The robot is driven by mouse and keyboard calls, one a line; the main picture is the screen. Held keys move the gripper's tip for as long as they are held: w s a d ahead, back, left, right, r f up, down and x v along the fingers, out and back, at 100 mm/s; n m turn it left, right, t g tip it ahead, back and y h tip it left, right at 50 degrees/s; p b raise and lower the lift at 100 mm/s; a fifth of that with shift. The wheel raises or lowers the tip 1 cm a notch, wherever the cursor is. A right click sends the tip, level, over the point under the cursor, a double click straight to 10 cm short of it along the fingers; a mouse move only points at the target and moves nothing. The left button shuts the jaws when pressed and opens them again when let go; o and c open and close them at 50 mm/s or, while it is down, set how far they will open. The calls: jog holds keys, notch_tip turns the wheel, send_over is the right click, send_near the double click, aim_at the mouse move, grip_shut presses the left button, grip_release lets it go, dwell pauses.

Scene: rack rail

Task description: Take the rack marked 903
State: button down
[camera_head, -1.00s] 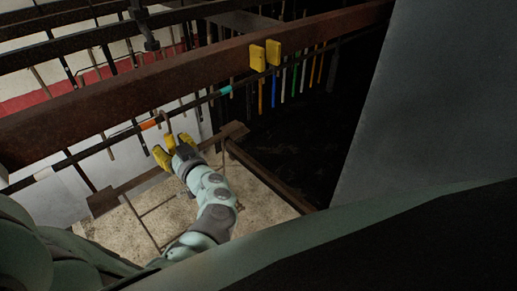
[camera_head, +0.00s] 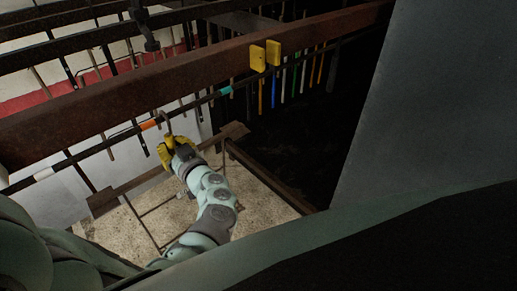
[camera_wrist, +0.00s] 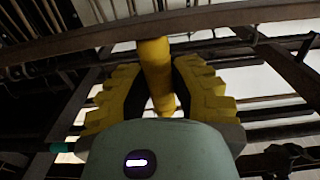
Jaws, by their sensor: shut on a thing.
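My gripper (camera_head: 172,151) is at the near side of the dark rail (camera_head: 110,142), just below its orange band (camera_head: 149,125). Its yellow fingers are shut on a yellow round handle (camera_wrist: 156,72), which stands between the two fingers in the wrist view. A grey hook (camera_head: 165,117) rises from my gripper to the rail beside the orange band. No mark 903 is readable in either view, so I cannot tell which rack this handle belongs to. The fingers hide part of the handle.
A rusty beam (camera_head: 190,72) runs behind the rail. Two yellow blocks (camera_head: 273,52) sit on it, with several coloured rods (camera_head: 295,75) hanging nearby. A brown frame (camera_head: 265,175) surrounds a speckled surface (camera_head: 257,205) below my arm. A grey panel (camera_head: 430,100) stands at right.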

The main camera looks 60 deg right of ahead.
aim_at(171, 140)
jog(key=shift+r, duration=0.15)
jog(key=shift+r+p, duration=1.55)
jog(key=shift+p, duration=0.3)
